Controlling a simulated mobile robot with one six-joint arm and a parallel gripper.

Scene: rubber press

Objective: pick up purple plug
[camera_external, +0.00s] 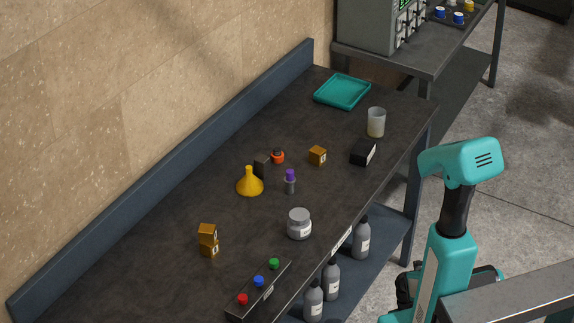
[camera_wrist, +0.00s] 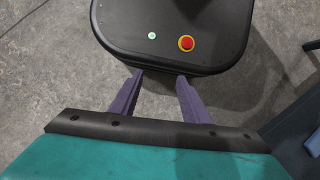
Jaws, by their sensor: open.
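The purple plug (camera_external: 290,174) is a small cylinder with a purple top on a grey lower part. It stands upright on the dark workbench (camera_external: 180,210), near the middle in the external view. The yellow funnel stands to its left and the grey jar in front of it. My gripper (camera_wrist: 160,84) shows in the wrist view with two purple fingers spread apart and nothing between them. It points down towards the floor and my own base, away from the bench top. The fingers are not visible in the external view. The plug is not in the wrist view.
Close to the plug are the yellow funnel (camera_external: 250,182), a small dark block (camera_external: 261,167), an orange-red item (camera_external: 278,156) and the grey jar (camera_external: 299,224). A button strip (camera_external: 260,287) lies at the front edge. A teal tray (camera_external: 342,92) is at the back.

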